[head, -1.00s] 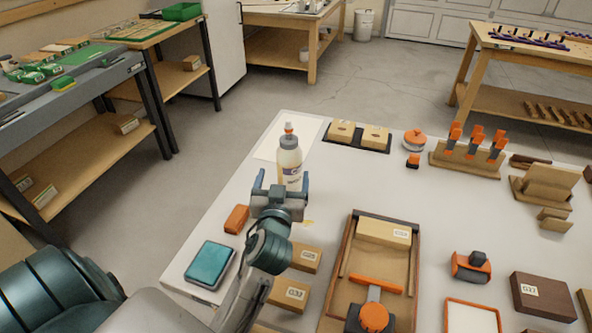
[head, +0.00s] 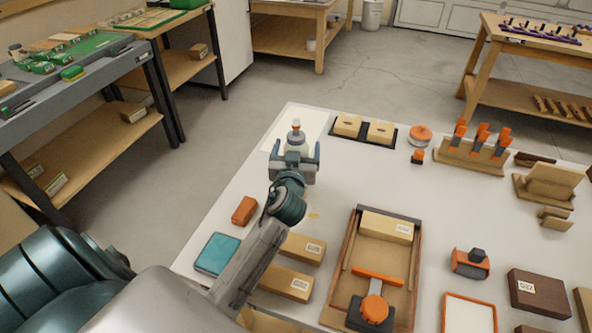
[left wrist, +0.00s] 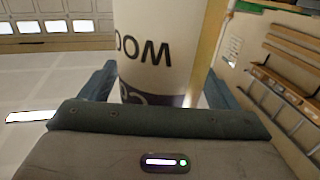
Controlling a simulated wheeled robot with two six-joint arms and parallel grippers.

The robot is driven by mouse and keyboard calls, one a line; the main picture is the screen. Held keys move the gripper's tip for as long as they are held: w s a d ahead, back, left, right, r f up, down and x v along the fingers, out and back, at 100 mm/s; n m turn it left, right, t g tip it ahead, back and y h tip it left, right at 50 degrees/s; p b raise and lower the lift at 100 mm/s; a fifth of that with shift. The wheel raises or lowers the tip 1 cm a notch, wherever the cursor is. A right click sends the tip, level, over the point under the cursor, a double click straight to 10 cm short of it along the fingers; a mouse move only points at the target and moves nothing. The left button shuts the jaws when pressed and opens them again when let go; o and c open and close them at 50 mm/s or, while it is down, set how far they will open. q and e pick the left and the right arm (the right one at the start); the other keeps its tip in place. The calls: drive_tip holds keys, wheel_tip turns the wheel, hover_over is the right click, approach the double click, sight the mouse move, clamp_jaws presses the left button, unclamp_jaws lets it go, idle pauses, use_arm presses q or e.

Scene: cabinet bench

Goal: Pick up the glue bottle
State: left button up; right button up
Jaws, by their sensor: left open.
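In the left wrist view, the bottle's white labelled body (left wrist: 155,45) fills the middle between the two fingers of my left gripper (left wrist: 150,85). I cannot tell whether the fingers touch it. My right gripper is not in view.
A white sheet (head: 283,128) lies by the bottle. Two wooden blocks on a dark tray (head: 363,139) sit to its right. An orange block (head: 244,210) and a teal pad (head: 217,254) lie left of my arm. A wooden tray (head: 346,262) stands on the right.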

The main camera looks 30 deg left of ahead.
use_arm(q)
clamp_jaws()
idle(0.3)
drive_tip(key=shift+r, duration=0.15)
